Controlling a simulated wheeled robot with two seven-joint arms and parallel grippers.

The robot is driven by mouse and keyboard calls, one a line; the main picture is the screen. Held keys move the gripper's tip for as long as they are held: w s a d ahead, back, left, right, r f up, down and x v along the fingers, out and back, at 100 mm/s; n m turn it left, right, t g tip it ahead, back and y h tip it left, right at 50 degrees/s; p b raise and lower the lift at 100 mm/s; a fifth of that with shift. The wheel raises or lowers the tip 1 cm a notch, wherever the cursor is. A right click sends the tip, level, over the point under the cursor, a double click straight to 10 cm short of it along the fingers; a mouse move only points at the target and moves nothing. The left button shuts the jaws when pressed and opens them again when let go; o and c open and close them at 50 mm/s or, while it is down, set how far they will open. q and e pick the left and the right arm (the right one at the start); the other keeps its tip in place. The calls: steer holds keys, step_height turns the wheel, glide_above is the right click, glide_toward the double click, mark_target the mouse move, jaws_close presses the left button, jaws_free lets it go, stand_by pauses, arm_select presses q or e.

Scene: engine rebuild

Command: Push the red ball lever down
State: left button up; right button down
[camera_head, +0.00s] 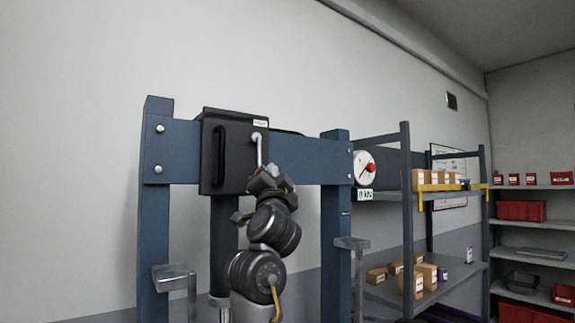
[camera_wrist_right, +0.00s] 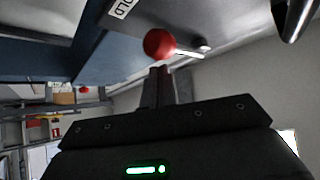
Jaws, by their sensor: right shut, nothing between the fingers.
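The red ball (camera_wrist_right: 159,43) sits on the end of a thin metal lever in the right wrist view. In the head view the bright lever rod (camera_head: 258,148) runs down the front of a black box (camera_head: 236,165) on a blue press frame (camera_head: 157,215). My right gripper (camera_wrist_right: 160,72) is shut and empty, its fingertips close to the ball in the right wrist view. I cannot tell whether they touch it. In the head view my right gripper (camera_head: 264,177) is at the lever's lower end and mostly hides the ball. My left gripper is not in view.
A white dial (camera_head: 366,167) with a red knob is on the right post. A black handle (camera_head: 220,156) is on the box's left side. Grey shelving (camera_head: 405,220) with boxes stands to the right. The wall above the frame is bare.

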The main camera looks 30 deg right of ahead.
steer(key=s+a+f+b, duration=0.1)
steer(key=s+a+b, duration=0.3)
steer(key=s, duration=0.4)
steer(key=shift+s+f, duration=0.15)
steer(key=shift+s, duration=0.15)
steer(key=shift+w+a, duration=0.1)
steer(key=shift+f, duration=0.1)
